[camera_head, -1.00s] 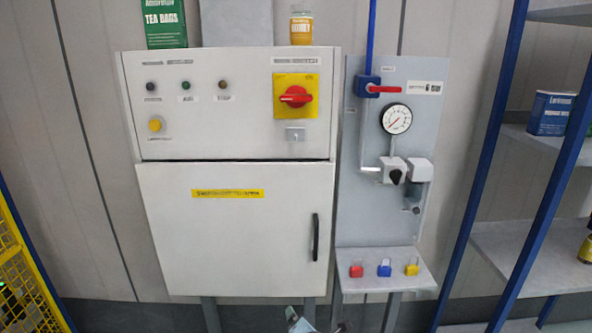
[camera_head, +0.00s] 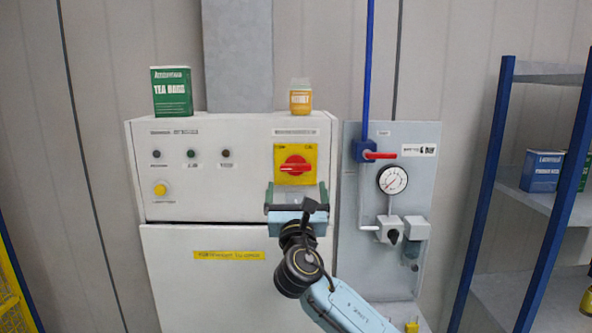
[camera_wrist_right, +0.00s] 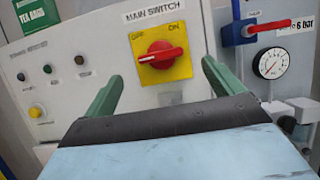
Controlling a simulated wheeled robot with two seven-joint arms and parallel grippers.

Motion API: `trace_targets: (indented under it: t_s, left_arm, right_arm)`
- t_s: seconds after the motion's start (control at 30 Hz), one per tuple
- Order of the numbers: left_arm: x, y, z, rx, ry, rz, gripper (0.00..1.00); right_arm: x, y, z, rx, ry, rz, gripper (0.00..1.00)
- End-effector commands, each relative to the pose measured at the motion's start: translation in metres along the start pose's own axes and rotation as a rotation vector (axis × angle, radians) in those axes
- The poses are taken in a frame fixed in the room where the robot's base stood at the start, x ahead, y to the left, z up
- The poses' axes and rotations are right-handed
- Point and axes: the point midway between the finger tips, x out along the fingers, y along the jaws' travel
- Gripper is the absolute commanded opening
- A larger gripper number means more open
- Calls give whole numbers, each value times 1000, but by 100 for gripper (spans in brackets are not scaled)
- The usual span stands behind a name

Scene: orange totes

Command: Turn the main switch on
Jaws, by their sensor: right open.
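The main switch is a red rotary knob (camera_head: 295,165) on a yellow plate (camera_head: 309,151), on the upper right of a white cabinet front. In the right wrist view the knob (camera_wrist_right: 160,54) lies nearly level across its plate (camera_wrist_right: 181,67), under a "MAIN SWITCH" label, with OFF at the plate's upper left and ON at its upper right. My right gripper (camera_head: 296,193) is open and empty, just below the knob in the head view. In the wrist view its green fingers (camera_wrist_right: 162,72) stand apart either side of the plate, not visibly touching the knob. My left gripper is not in view.
A tea box (camera_head: 172,92) and a yellow-labelled jar (camera_head: 300,97) stand on the cabinet top (camera_head: 230,118). Right of it is a grey panel (camera_head: 415,170) with a red-handled valve (camera_head: 378,155) and a gauge (camera_head: 392,180). A blue-framed shelf (camera_head: 495,180) stands further right.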

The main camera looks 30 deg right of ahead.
Motion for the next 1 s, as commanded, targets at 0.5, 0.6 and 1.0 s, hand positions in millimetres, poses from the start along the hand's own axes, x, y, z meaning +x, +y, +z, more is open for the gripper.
trace_targets:
  t_s: [0.5,0.6,1.0]
  left_arm:
    - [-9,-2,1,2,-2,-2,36]
    - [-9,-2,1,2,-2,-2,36]
    - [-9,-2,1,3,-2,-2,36]
  right_arm:
    - [71,1,-1,1,2,1,93]
    - [72,1,-1,3,2,2,93]
    - [72,1,-1,2,2,2,67]
